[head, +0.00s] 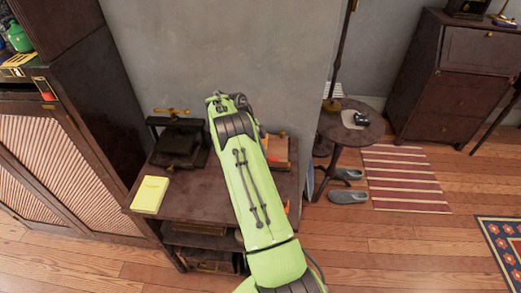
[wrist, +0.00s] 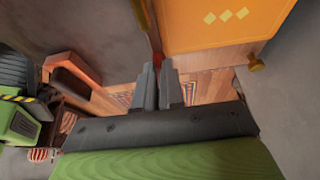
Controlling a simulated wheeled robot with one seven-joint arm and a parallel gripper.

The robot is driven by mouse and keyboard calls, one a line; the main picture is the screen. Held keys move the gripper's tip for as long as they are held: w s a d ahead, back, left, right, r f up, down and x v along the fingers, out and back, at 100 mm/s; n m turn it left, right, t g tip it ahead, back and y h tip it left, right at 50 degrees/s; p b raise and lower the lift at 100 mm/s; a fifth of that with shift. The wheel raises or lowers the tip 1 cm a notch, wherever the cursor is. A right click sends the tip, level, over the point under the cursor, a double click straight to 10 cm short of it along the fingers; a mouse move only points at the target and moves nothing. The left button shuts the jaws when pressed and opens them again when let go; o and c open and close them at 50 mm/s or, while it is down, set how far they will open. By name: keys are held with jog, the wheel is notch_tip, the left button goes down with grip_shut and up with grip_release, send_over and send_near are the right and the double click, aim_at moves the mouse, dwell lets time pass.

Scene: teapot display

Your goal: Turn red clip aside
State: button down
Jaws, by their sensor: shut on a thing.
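In the wrist view, my gripper (wrist: 158,78) has its two dark grey fingers close together, shut on a small red piece, which looks like the red clip (wrist: 157,59). Only a small part of the clip shows between the fingertips, so its turn is hard to tell. It sits by the left edge of an orange panel (wrist: 222,22) with pale yellow diamonds. In the head view, my green arm reaches over the dark side table and hides my gripper and the clip.
A brass knob (wrist: 256,63) is right of my fingers. In the head view, a dark press (head: 180,142) and yellow booklet (head: 150,194) are on the side table (head: 205,205). A round table (head: 362,133) stands to the right. Wooden floor beyond is partly clear.

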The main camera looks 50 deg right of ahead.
jog(key=c, duration=1.2)
grip_release()
jog(key=shift+c, duration=0.2)
jog(key=p+v, duration=0.6)
jog(key=v, duration=0.9)
jog(key=shift+w+r, duration=0.15)
jog(key=shift+r, duration=0.25)
jog(key=shift+a, duration=0.1)
